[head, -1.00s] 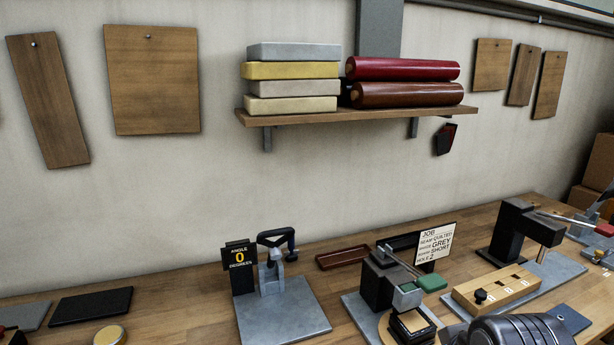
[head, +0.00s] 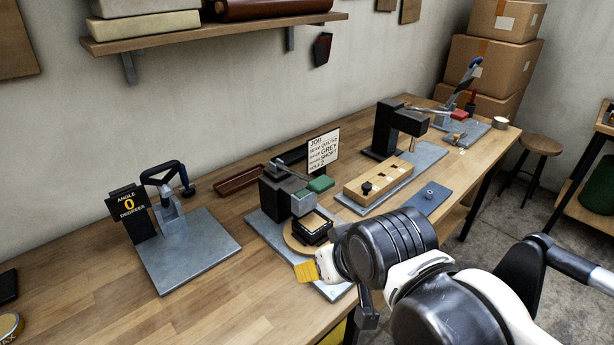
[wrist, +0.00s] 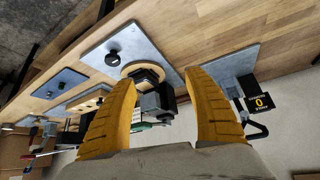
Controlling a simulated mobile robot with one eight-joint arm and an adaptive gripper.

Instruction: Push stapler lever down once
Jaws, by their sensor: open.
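No label shows which bench tool is the stapler. A dark press with a green-tipped lever (head: 320,184) stands mid-bench on a grey plate (head: 262,226), over a round tan base. A black tower press (head: 387,130) with a red-gripped lever (head: 457,115) stands behind it to the right. A tool with a raised blue lever (head: 473,68) is at the far end. My gripper (wrist: 160,78) is open and empty, its yellow fingers apart. In the head view a yellow fingertip (head: 308,272) shows in front of the green-lever press; my arm hides part of its plate.
An angle fixture (head: 170,215) reading 0 degrees stands to the left. A wooden block (head: 378,184) and a blue plate (head: 427,197) lie right of the green-lever press. A job card (head: 324,147) stands behind.

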